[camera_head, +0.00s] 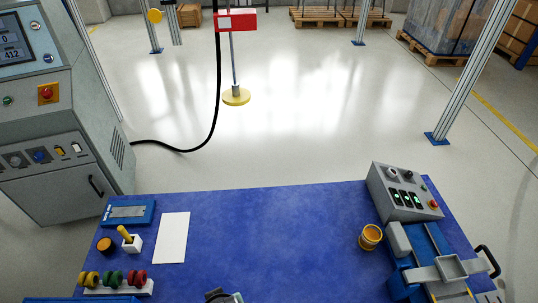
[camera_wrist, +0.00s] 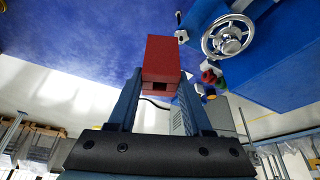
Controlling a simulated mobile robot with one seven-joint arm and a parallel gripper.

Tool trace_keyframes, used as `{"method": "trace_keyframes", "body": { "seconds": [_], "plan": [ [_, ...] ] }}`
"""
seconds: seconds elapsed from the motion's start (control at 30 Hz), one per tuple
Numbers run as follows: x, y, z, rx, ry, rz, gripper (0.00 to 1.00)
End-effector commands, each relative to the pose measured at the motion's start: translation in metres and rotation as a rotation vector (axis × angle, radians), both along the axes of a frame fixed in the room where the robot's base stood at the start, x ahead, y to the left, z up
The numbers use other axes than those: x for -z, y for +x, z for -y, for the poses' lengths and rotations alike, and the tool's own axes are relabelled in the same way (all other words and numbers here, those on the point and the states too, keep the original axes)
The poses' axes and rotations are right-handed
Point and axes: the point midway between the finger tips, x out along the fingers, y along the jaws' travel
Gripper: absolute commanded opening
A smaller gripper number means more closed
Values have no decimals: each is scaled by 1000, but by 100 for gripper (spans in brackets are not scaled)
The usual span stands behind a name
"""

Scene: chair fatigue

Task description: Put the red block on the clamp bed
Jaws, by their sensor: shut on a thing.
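The red block (camera_wrist: 162,62) is between the two fingers of my gripper (camera_wrist: 160,88) in the wrist view. My gripper is shut on it, with blue mat behind. The block does not show in the head view. A blue and grey clamp fixture (camera_head: 425,250), which looks like the one with the clamp bed, stands at the right of the blue table in the head view. It has a grey crosspiece and a black handle. Its lower part is cut off by the frame edge. A small dark and grey part at the bottom middle edge is too cropped to tell.
White paper (camera_head: 171,237) and a rack of coloured rings (camera_head: 115,282) are at the left. The table's middle is clear. A handwheel (camera_wrist: 228,36) shows in the wrist view.

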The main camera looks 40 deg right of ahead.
Motion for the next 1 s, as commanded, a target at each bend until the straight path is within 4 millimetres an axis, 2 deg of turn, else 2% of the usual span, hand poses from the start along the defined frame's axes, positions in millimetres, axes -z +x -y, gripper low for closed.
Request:
{"method": "trace_keyframes", "body": {
  "seconds": [0.03,0.1,0.3,0.5,0.6,0.77,1.0],
  "plan": [
    [32,0,16,42,-1,5,0],
    [55,-2,35,92,0,5,0],
    [117,-15,88,230,0,5,0],
    [161,-30,127,339,1,6,0],
    [172,-35,139,371,0,6,0],
    [186,-40,146,395,1,5,0],
    [229,-40,146,395,1,4,0]
  ]
}}
